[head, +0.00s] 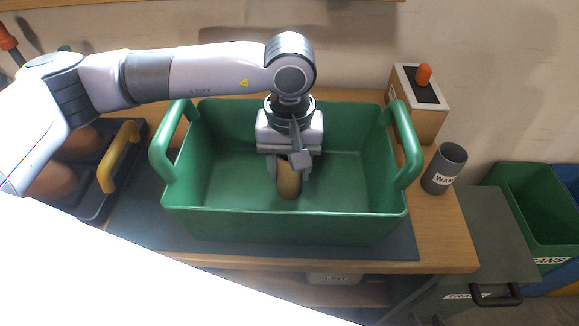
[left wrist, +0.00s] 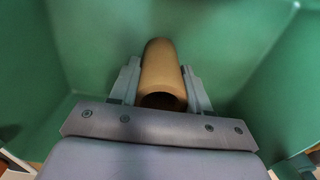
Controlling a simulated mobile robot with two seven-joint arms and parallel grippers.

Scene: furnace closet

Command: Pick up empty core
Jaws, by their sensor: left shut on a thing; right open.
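The empty core (head: 288,184) is a brown, hollow tube inside the green bin (head: 290,226). It also shows in the left wrist view (left wrist: 160,70), lying between the fingers with its open end facing the camera. My left gripper (head: 288,172) reaches down into the bin and is shut on the core. In the left wrist view the left gripper's fingers (left wrist: 162,88) press on both sides of the tube. I cannot tell whether the core touches the bin floor. The rest of the bin looks empty. My right gripper is not in view.
The bin's two upright handles (head: 405,145) flank the arm. A grey cup (head: 445,168) and a wooden box with an orange knob (head: 418,100) stand right of the bin. A dark tray with a yellow handle (head: 118,155) is at the left. Labelled bins (head: 540,215) stand lower right.

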